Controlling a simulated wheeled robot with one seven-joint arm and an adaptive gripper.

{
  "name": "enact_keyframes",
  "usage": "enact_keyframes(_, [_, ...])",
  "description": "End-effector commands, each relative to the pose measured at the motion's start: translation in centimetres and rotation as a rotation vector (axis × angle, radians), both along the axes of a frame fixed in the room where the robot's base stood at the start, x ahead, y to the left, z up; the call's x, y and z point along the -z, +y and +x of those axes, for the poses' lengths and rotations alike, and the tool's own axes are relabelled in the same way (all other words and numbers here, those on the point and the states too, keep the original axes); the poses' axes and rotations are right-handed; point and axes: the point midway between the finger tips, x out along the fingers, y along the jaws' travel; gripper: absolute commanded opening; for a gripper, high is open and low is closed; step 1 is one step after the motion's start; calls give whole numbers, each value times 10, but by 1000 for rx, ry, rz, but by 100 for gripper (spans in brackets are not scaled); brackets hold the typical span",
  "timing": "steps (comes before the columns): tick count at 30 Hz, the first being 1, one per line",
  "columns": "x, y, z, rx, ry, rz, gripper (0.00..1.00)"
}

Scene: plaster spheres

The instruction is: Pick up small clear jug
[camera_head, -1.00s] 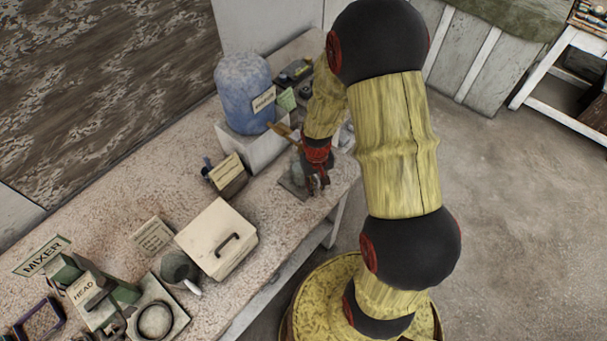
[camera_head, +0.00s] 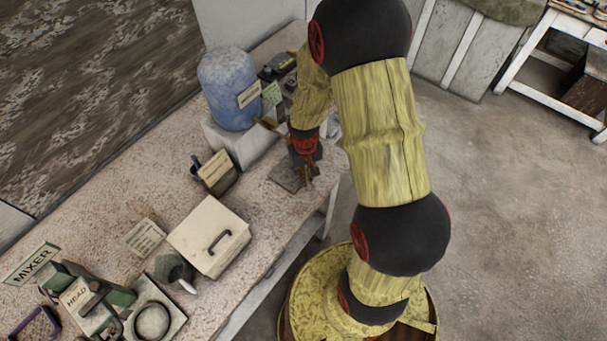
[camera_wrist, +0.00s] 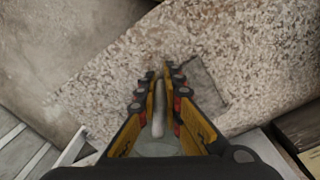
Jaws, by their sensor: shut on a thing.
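My gripper (camera_wrist: 161,82) points down over the speckled worktop. In the wrist view its two yellow-and-black fingers are closed on a slim pale upright part, which looks like the handle of the small clear jug (camera_wrist: 158,118). A pale rounded surface below it, close to the palm, may be the jug's body; most of it is hidden by the fingers and palm. In the head view my gripper (camera_head: 306,176) is above the right end of the bench, and the jug cannot be made out clearly. A dark square mat (camera_head: 287,177) lies bare beside the fingers.
A blue drum (camera_head: 228,88) stands on a white block behind my gripper. A labelled holder (camera_head: 217,172), a cream box with a handle (camera_head: 208,237) and a mixer (camera_head: 95,300) stand along the bench (camera_head: 268,215). Open floor lies to the right.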

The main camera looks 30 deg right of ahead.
Motion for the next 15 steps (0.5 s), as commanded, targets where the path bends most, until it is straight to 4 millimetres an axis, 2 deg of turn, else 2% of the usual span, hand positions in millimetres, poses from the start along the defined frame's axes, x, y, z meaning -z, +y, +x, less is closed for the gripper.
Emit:
enact_keyframes(8, [-35, 0, 2, 1, -5, -1, 0])
enact_keyframes(15, [-32, -20, -52, 7, 0, 0, 0])
